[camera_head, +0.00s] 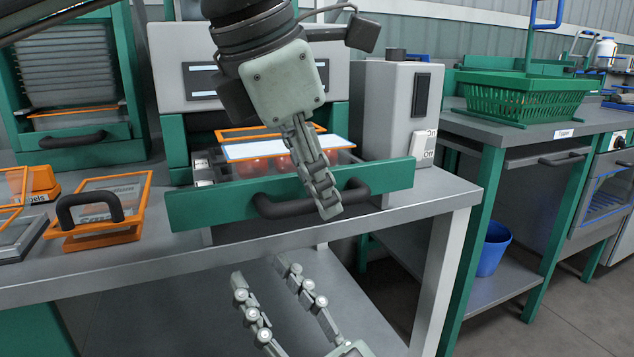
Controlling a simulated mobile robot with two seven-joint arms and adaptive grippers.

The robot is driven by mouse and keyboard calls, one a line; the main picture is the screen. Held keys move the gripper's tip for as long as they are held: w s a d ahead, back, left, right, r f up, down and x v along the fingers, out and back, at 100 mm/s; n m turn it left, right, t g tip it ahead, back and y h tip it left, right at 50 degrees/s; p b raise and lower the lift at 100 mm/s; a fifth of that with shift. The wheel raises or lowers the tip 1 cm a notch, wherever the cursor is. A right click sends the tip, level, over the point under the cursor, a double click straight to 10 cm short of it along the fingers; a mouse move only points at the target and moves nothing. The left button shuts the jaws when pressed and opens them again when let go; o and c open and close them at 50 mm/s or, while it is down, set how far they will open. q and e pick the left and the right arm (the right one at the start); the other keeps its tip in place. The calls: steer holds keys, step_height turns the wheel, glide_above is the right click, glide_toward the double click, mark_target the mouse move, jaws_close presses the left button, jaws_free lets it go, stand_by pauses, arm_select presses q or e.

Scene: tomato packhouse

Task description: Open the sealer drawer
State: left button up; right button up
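The sealer (185,45) stands on the grey bench. Its green-fronted drawer (215,205) is out from the housing, showing a tray of red tomatoes (262,166) under a white sheet (250,149) with an orange edge. A dark curved handle (280,208) is on the drawer front. My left gripper (327,195) points down at the handle, its fingers close together and crossing it right of its middle. The fingers look closed on the handle, though the rear one is partly hidden. My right gripper (258,275) is low in front of the bench, fingers apart and empty.
Orange-framed pieces (100,232) lie on the bench at left beside a second green machine (75,80). A grey box with an On/Off label (385,105) stands right of the drawer. A green crate (520,97) is on the right bench, a blue bucket (493,250) below.

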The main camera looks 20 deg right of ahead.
arm_select(q)
steer(key=v, duration=1.2)
steer(key=shift+s, duration=0.1)
